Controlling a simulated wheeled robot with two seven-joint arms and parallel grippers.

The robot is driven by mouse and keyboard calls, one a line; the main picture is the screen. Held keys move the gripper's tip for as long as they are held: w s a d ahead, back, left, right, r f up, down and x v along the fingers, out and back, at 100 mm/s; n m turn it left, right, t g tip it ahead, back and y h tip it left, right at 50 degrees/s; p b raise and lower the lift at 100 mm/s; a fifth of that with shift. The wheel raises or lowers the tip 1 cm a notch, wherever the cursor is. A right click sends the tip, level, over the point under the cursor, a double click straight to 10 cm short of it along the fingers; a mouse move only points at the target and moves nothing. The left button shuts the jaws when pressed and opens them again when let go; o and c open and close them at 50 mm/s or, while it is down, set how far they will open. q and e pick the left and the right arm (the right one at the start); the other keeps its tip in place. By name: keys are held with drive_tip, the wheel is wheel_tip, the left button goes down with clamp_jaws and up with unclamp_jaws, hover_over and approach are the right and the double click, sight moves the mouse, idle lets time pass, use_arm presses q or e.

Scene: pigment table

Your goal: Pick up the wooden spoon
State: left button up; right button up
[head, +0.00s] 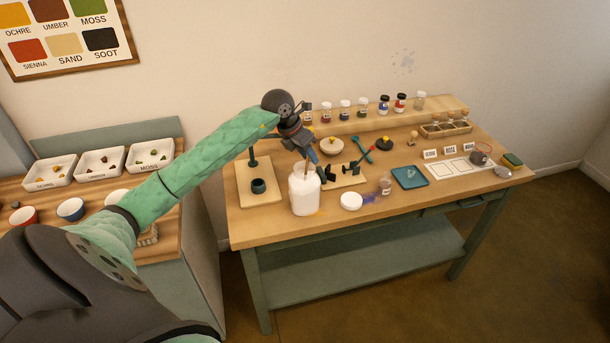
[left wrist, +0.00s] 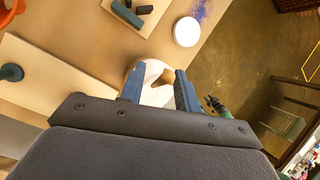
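The wooden spoon (left wrist: 166,77) is a brown shape in the mouth of a white jar (head: 305,192); only a little of its handle shows in the head view, and the part inside the jar is hidden. My left gripper (head: 312,156) is above the jar, pointing down. In the left wrist view my left gripper (left wrist: 157,80) has its two blue fingers apart, with the spoon between them, nearer the right finger. I cannot tell whether they touch. A small green and dark shape at the right of the wrist view may be my right gripper (left wrist: 213,103).
A white lid (head: 351,201) lies right of the jar beside a purple powder spill (head: 373,197). A small board with dark blocks (head: 343,177) and a bowl (head: 332,146) stand behind. Powder jars (head: 362,107) line the back.

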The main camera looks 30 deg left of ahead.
use_arm(q)
drive_tip(key=shift+f, duration=0.35)
